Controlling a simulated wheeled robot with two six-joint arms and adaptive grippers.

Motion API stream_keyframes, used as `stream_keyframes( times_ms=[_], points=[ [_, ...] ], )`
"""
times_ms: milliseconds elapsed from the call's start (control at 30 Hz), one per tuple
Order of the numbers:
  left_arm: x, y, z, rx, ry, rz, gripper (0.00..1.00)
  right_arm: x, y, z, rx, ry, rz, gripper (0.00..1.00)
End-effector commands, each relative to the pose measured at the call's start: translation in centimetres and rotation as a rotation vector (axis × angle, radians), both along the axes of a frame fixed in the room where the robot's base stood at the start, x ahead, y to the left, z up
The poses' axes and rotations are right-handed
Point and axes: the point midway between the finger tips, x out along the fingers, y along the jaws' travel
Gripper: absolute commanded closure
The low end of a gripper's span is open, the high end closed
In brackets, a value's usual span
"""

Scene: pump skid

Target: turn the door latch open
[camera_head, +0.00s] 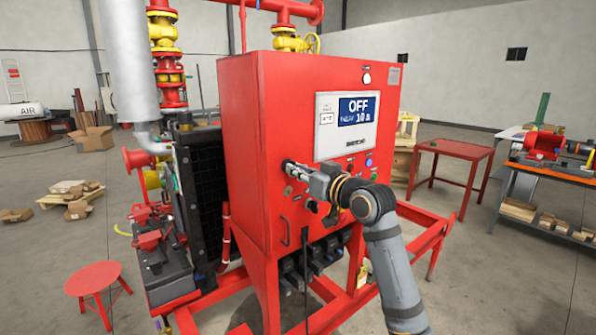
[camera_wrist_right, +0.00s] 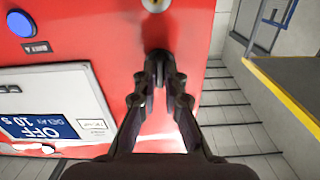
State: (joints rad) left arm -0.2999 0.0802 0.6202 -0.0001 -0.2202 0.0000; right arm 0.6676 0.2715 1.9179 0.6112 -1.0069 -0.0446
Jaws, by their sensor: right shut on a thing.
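The red control cabinet (camera_head: 242,140) stands in the middle of the head view, its door facing right. My right gripper (camera_head: 292,167) reaches the left side of the door, below and left of the display. In the right wrist view the fingertips (camera_wrist_right: 160,78) are closed on the small dark door latch (camera_wrist_right: 158,54) on the red door. The fingers hide most of the latch, so its exact angle cannot be told. The door looks closed. My left gripper is not in view.
A display panel (camera_head: 346,125) reading OFF is on the door. A blue button (camera_wrist_right: 19,23) shows in the wrist view. A red table (camera_head: 455,149) and an orange-topped workbench (camera_head: 552,165) stand at right. A red stool (camera_head: 92,278) is at front left.

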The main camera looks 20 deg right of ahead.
Motion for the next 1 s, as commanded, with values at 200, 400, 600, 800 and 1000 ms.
stream_keyframes(
  times_ms=[200,400,600,800,1000],
  points=[
    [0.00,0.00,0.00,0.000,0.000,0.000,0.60,0.01,0.00,-0.06,-0.060,-0.021,0.000,1.00],
    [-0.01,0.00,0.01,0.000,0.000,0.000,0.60,0.01,0.00,-0.06,-0.080,-0.028,0.000,1.00],
    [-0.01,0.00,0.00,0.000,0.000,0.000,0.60,0.01,0.00,-0.06,-0.083,-0.029,0.000,1.00],
    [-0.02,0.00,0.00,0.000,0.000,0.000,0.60,0.02,-0.01,-0.05,-0.082,-0.029,0.000,0.84],
    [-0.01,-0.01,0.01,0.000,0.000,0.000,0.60,0.01,0.00,-0.04,-0.081,-0.028,0.000,0.68]
  ],
)
